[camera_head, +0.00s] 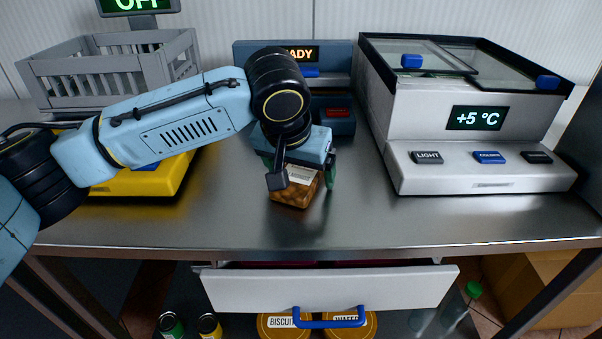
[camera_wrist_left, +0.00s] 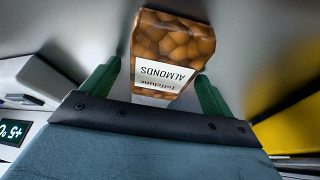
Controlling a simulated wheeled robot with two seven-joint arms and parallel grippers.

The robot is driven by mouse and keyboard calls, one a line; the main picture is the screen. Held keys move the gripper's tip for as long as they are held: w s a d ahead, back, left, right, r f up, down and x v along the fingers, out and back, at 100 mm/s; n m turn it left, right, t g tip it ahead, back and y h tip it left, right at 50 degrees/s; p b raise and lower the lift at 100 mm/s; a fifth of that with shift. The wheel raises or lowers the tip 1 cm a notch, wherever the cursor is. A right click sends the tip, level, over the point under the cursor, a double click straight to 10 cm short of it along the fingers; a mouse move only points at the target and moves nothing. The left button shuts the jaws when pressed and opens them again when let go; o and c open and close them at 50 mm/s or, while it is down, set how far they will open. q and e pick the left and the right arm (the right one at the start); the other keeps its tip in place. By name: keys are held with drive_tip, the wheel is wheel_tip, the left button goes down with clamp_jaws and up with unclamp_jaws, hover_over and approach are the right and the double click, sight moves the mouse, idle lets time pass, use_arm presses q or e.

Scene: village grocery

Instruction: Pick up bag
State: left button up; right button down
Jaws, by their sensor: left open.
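The bag is a brown pack of almonds (camera_head: 294,191) on the steel counter (camera_head: 230,215), with a white label. In the left wrist view the bag (camera_wrist_left: 172,42) shows its label reading "ALMONDS" upside down, between and beyond the green fingertips. My left gripper (camera_head: 302,180) is above the bag, its fingers on either side of it. In the left wrist view the left gripper (camera_wrist_left: 150,85) is open, and I cannot tell whether a finger touches the bag. The gripper hides part of the bag in the head view. My right gripper is not in view.
A grey crate (camera_head: 95,88) sits behind a yellow device (camera_head: 140,182) on the left. A blue machine (camera_head: 340,115) stands behind the bag. A white cooler (camera_head: 420,130) reading +5 °C stands on the right. Below is a partly open drawer (camera_head: 250,290). The counter front is clear.

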use_arm(q)
drive_tip(key=shift+f, duration=0.1)
drive_tip(key=c, duration=1.2)
